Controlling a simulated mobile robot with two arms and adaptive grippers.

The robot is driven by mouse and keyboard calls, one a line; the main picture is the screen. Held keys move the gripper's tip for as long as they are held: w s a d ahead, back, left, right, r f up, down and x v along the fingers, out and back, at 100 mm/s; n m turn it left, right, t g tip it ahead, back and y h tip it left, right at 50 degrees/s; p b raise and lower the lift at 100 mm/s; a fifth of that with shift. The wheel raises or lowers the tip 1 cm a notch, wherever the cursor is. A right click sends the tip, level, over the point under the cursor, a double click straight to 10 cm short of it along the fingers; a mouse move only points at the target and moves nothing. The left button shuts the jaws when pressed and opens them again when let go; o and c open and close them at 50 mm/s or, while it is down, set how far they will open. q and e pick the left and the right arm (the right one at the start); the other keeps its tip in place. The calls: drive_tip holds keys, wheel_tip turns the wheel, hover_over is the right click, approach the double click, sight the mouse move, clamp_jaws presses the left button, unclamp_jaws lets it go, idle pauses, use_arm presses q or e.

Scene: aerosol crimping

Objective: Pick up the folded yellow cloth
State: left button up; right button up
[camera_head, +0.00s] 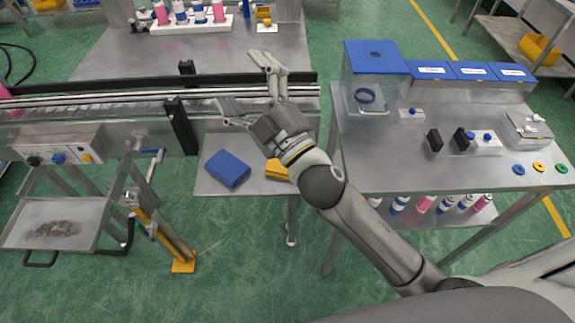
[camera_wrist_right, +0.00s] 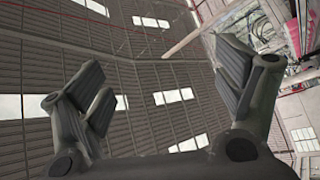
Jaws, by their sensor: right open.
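The folded yellow cloth (camera_head: 277,169) lies on a small metal shelf (camera_head: 240,188) in the middle of the head view. My right forearm and wrist partly cover it. A blue folded block or cloth (camera_head: 228,168) lies to its left on the same shelf. My right gripper (camera_head: 240,80) is above and beyond the cloth, in front of the conveyor in the picture. Its fingers are spread, open and empty. In the right wrist view the open fingers (camera_wrist_right: 170,85) show against the ceiling, with nothing between them. My left gripper is not in view.
A conveyor (camera_head: 130,97) with dark rails runs along the left behind the shelf. A metal table (camera_head: 440,165) at right carries a clear blue-lidded box (camera_head: 375,80), blue bins (camera_head: 475,72) and small parts. A tray (camera_head: 55,224) on a frame stands at lower left.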

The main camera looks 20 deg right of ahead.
drive_tip(key=s+a+r+n+g+y, duration=0.3)
drive_tip(key=a+n+g+y, duration=0.3)
drive_tip(key=n, duration=0.3)
drive_tip(key=s+a+r+n+g+y, duration=0.2)
drive_tip(key=a+r+n+g+y, duration=0.15)
drive_tip(key=a+n+y, duration=0.35)
drive_tip(key=s+a+f+n+g+h, duration=0.2)
drive_tip(key=s+f+n+g, duration=0.1)
drive_tip(key=f+n+g, duration=0.3)
drive_tip(key=s+a+f+n+g+h, duration=0.2)
drive_tip(key=s+f+n+g, duration=0.15)
drive_tip(key=n+g, duration=0.45)
drive_tip(key=w+d+f+n+t+h, duration=0.1)
drive_tip(key=w+d+f+h, duration=0.2)
drive_tip(key=d+f+h, duration=0.2)
drive_tip(key=w+d+f+n+t+h+p, duration=0.1)
drive_tip(key=w+d+f+h, duration=0.3)
drive_tip(key=d, duration=0.7)
drive_tip(key=w+d+f+t+h, duration=0.1)
drive_tip(key=w+d+f+h, duration=0.2)
drive_tip(key=d+f+h, duration=0.4)
drive_tip(key=shift+w+d+n+h, duration=0.2)
drive_tip(key=shift+d+n+h, duration=0.2)
drive_tip(key=shift+d, duration=0.55)
wheel_tip(320, 180, down, 4)
drive_tip(key=p, duration=0.3)
drive_tip(key=shift+a+f, duration=0.15)
drive_tip(key=shift+f, duration=0.65)
drive_tip(key=c, duration=1)
drive_tip(key=shift+c, duration=0.2)
